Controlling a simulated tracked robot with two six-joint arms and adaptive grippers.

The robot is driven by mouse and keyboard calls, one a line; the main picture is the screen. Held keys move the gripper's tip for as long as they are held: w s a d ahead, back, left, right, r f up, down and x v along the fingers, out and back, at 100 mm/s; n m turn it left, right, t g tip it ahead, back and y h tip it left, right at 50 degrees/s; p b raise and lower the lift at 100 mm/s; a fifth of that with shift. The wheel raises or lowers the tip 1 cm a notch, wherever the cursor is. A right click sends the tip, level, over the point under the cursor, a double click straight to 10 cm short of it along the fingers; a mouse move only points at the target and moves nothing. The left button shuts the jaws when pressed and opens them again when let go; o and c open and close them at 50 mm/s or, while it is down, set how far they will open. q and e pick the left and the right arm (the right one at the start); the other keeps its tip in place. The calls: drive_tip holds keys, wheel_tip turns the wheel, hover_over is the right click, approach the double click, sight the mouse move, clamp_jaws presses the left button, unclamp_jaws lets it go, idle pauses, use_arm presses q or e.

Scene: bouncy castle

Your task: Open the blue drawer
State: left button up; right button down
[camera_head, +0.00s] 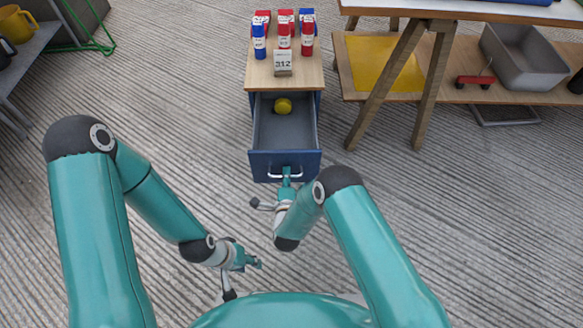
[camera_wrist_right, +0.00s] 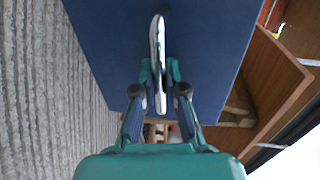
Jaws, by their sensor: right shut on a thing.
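The blue drawer (camera_head: 284,163) is pulled out towards me from a small cabinet with a wooden top (camera_head: 262,74). A yellow round thing (camera_head: 283,105) lies inside it near the back. My right gripper (camera_head: 287,177) is at the drawer's front, shut on its metal handle (camera_head: 272,176). The right wrist view shows the shiny handle (camera_wrist_right: 157,40) between the fingers of my right gripper (camera_wrist_right: 160,75), in front of the blue drawer front (camera_wrist_right: 205,45). My left gripper (camera_head: 257,262) hangs empty over the floor, lower left of the drawer; its fingers look apart.
Several red and blue containers (camera_head: 284,38) and a small sign marked 312 (camera_head: 283,63) stand on the cabinet top. A wooden table (camera_head: 440,60) with a grey bin (camera_head: 522,58) stands at the right. A grey shelf (camera_head: 25,50) with yellow mugs is far left. The floor around the drawer is clear.

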drive_tip(key=shift+s+a+f, duration=0.15)
drive_tip(key=shift+s+f, duration=0.1)
drive_tip(key=c, duration=1.2)
unclamp_jaws()
drive_tip(key=shift+w+r, duration=0.1)
drive_tip(key=v, duration=0.7)
drive_tip(key=shift+s, duration=0.25)
